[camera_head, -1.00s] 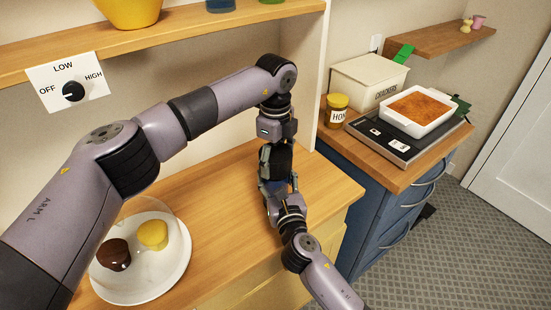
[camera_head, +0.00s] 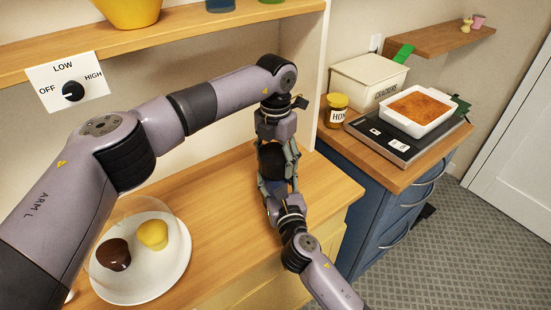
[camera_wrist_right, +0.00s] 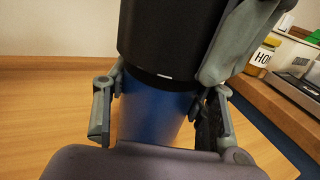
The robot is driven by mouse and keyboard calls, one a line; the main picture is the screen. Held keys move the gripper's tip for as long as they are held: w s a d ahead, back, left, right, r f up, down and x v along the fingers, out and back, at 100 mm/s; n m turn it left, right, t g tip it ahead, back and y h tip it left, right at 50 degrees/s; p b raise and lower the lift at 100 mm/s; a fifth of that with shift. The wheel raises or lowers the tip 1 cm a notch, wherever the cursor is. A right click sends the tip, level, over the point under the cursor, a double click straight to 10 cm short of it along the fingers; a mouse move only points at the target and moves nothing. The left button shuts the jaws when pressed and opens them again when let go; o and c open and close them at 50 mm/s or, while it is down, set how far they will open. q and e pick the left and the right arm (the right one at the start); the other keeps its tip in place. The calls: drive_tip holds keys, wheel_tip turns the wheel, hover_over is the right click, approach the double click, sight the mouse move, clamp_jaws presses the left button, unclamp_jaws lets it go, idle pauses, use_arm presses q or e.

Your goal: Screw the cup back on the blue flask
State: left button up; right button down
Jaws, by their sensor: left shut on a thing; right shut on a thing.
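The blue flask (camera_wrist_right: 152,118) stands upright between the fingers of my right gripper (camera_wrist_right: 163,108) in the right wrist view. The black cup (camera_wrist_right: 172,32) sits directly above it, in line with it, with a small white mark near where the two meet. I cannot tell how far the threads engage. My left gripper (camera_head: 278,182) points down and is shut on the cup, which shows dark between its fingers in the head view (camera_head: 272,162). My right gripper also shows in the head view (camera_head: 283,200), coming from below; the flask is mostly hidden there.
A white plate (camera_head: 135,291) with a brown and a yellow item under a clear cover stands at the counter's left. A shelf (camera_head: 190,42) runs above. To the right are a honey jar (camera_head: 337,110), a crackers box (camera_head: 367,82) and a baking dish (camera_head: 420,122) on a scale.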

use_arm(q)
drive_tip(key=m, duration=0.3)
drive_tip(key=shift+m, duration=0.4)
drive_tip(key=m, duration=0.3)
drive_tip(key=shift+m, duration=0.4)
drive_tip(key=m, duration=0.3)
drive_tip(key=shift+m, duration=0.4)
drive_tip(key=m, duration=0.4)
drive_tip(key=o, duration=1.4)
drive_tip(key=shift+c, duration=0.2)
wheel_tip(320, 180, up, 12)
drive_tip(key=shift+f, duration=0.1)
drive_tip(key=shift+d, duration=0.15)
